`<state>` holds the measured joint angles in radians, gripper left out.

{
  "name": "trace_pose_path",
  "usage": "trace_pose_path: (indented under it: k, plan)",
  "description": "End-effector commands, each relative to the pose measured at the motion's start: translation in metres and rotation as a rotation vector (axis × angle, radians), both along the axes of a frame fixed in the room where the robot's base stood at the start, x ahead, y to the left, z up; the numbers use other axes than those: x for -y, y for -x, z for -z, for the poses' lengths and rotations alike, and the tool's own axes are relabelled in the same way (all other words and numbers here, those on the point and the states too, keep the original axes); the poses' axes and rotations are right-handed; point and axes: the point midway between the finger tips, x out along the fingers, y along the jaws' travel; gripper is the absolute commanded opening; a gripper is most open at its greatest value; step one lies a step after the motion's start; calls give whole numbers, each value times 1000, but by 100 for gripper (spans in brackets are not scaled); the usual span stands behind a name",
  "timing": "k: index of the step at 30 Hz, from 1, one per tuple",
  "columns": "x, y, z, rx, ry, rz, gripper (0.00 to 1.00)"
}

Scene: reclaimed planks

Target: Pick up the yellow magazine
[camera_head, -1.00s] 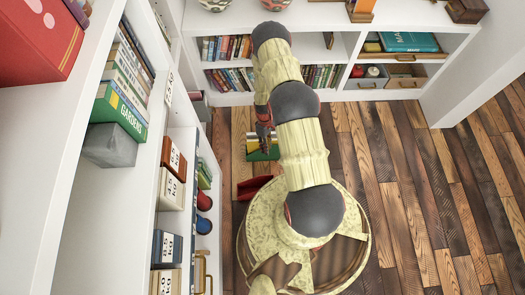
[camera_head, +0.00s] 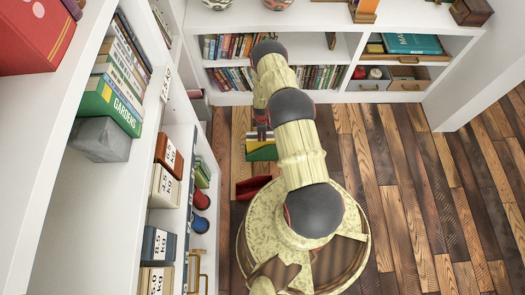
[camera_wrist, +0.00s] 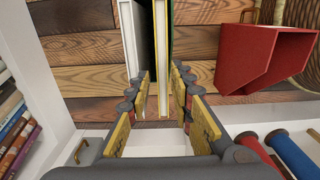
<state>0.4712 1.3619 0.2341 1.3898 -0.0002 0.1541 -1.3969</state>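The yellow magazine (camera_wrist: 161,60) stands on edge in the wrist view, a pale page block with thin yellow cover edges. Its near end lies between the two fingers of my gripper (camera_wrist: 162,88). The fingers are apart, with gaps showing beside the magazine, so the gripper is open.
A red open-topped holder (camera_wrist: 262,60) stands to the right in the wrist view, with red and blue cylindrical items (camera_wrist: 290,152) below it. A white bookshelf (camera_head: 285,97) is behind my arm, and a tall white shelf (camera_head: 55,185) lines the left. The plank floor (camera_head: 410,180) at right is clear.

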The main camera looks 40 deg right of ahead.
Motion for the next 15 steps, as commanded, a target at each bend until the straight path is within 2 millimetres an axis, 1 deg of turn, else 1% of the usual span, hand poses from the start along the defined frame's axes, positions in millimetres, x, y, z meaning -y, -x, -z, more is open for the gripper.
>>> trace_pose_path:
  k: [3, 8, 11, 15]
  plan:
    - [0, 5, 19, -3, -1, 1, 23]
    - [1, 6, 42, -2, -1, 1, 23]
    - [1, 6, 47, -2, -1, 1, 23]
    - [1, 5, 45, -1, -1, 1, 23]
